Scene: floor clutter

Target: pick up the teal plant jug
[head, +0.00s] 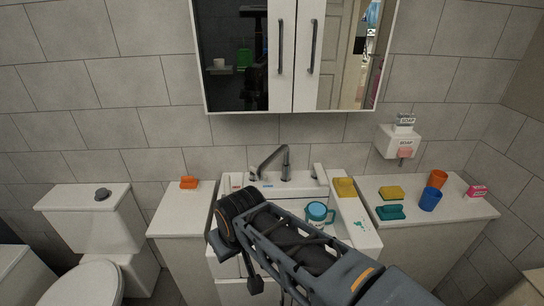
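A teal jug (316,211) with a lighter round top and a handle on its right side sits at the sink basin, below and to the right of the tap. My arm crosses in front of the basin from the lower right and hides its front part. The dark joint of my arm is at the left side of the sink, to the left of the jug. The fingers of my gripper cannot be made out, and nothing is seen touching the jug.
The tap (285,165) stands behind the basin. A yellow item (344,187) lies on the sink's right edge. The right counter holds a teal item (390,212), a yellow sponge (391,193), a blue cup (430,199) and an orange cup (438,179). A mirror cabinet hangs above.

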